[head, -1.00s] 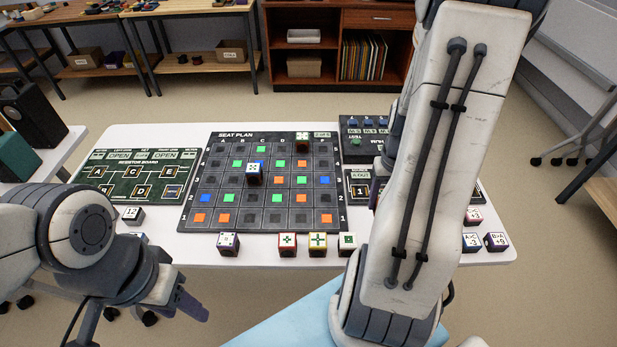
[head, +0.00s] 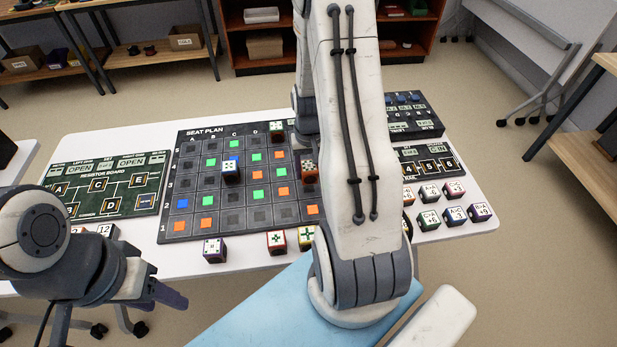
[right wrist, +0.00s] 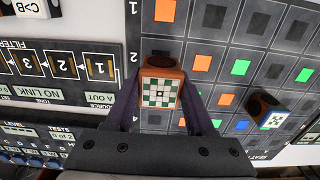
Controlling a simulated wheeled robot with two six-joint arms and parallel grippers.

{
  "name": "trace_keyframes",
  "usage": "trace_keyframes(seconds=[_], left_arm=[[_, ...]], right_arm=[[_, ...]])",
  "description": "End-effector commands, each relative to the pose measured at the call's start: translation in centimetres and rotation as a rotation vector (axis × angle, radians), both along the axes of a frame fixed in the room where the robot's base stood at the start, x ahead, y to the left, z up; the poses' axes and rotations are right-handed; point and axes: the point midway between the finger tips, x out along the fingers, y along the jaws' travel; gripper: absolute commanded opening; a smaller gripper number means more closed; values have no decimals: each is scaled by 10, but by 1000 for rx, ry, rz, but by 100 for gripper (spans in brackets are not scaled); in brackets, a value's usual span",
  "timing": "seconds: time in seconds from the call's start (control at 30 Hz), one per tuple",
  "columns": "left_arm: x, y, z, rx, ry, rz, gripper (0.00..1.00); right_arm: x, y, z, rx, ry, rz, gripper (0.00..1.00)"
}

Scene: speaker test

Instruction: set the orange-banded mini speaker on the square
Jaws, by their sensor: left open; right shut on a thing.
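The orange-banded mini speaker (right wrist: 160,92), a small cube with a green-and-white checkered face, is between the fingers of my right gripper (right wrist: 160,102) in the right wrist view. In the head view the speaker (head: 309,171) shows over the right part of the seat plan board (head: 180,205), partly covered by my right arm. I cannot tell whether it touches the board. The board has orange, green, blue and dark squares; which one is the square is not marked. My left gripper (head: 160,292) is open and empty at the lower left, in front of the table.
Another cube (head: 231,171) stands on the board and one (head: 276,131) at its far edge. Several cubes, such as this one (head: 214,250), line the table's front. More cubes (head: 428,219) stand right. A resistor board (head: 107,187) lies left. My right arm hides part of the table.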

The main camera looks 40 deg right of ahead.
Motion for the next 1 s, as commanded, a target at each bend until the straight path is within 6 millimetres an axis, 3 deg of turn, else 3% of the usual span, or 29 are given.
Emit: trace_keyframes(seconds=[0.3, 0.73, 0.77, 0.8, 1.0], left_arm=[[0, 0, 3, 0, 0, 0, 50], [0, 0, -1, 0, 0, 0, 50], [0, 0, 0, 0, 0, 0, 50], [0, 0, 0, 0, 0, 0, 50], [0, 0, 0, 0, 0, 0, 50]], right_arm=[[1, 1, -38, 2, 3, -1, 0], [1, 0, -46, 0, 0, 0, 0], [1, 0, -44, 0, 0, 0, 66], [1, 0, -44, 0, 0, 0, 81], [1, 0, -44, 0, 0, 0, 84]])
